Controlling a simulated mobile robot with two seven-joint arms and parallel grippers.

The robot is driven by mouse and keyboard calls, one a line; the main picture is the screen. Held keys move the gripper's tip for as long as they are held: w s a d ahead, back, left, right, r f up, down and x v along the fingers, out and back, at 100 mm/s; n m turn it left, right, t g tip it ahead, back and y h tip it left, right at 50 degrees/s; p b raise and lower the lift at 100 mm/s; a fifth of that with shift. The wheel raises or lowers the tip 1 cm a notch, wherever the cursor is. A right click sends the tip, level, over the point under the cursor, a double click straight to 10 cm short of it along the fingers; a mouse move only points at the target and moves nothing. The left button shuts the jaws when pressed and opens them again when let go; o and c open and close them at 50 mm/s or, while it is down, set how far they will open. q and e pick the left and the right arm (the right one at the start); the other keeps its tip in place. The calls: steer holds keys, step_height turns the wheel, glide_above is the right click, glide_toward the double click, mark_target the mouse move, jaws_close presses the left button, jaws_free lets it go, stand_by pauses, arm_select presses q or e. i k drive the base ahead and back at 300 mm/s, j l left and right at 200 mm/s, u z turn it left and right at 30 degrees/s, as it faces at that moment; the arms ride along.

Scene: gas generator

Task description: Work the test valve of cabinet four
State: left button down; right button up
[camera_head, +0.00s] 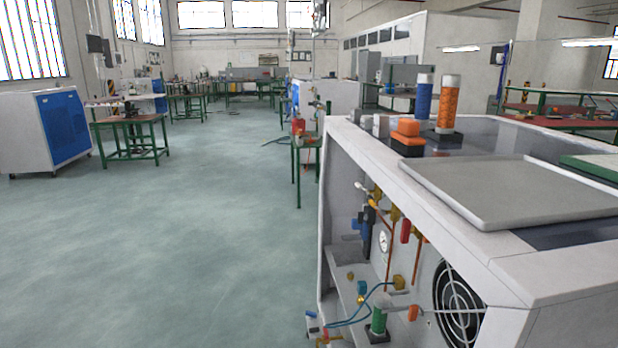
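A white cabinet (420,215) with an open side stands close by at the right. Inside it are copper pipes, brass fittings, a round gauge (384,241), a red valve handle (405,231) and a blue part (361,222). Lower down are an orange-red handle (413,313), a green cylinder (378,320) and a blue hose (350,321). No number shows on the cabinet, so I cannot tell whether it is cabinet four. I cannot tell which fitting is the test valve. Neither of my grippers is in view.
On the cabinet top are a grey tray (510,190), an orange block (407,132), and blue (424,97) and orange (448,104) cylinders. A black fan (457,300) sits in its side. Green-legged tables (131,137) and a blue-fronted cabinet (63,126) stand farther off. The floor at left is clear.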

mark_target(382, 211)
steer(key=i+j, duration=0.2)
steer(key=i, duration=0.3)
steer(key=i+j+z, duration=0.1)
steer(key=i, duration=0.35)
steer(key=i+j, duration=0.35)
steer(key=i, duration=0.15)
steer(key=i+j+z, duration=0.1)
steer(key=i, duration=0.4)
steer(key=i+j+z, duration=0.5)
steer(key=z, duration=0.15)
steer(key=i+j+z, duration=0.35)
steer(key=k, duration=0.1)
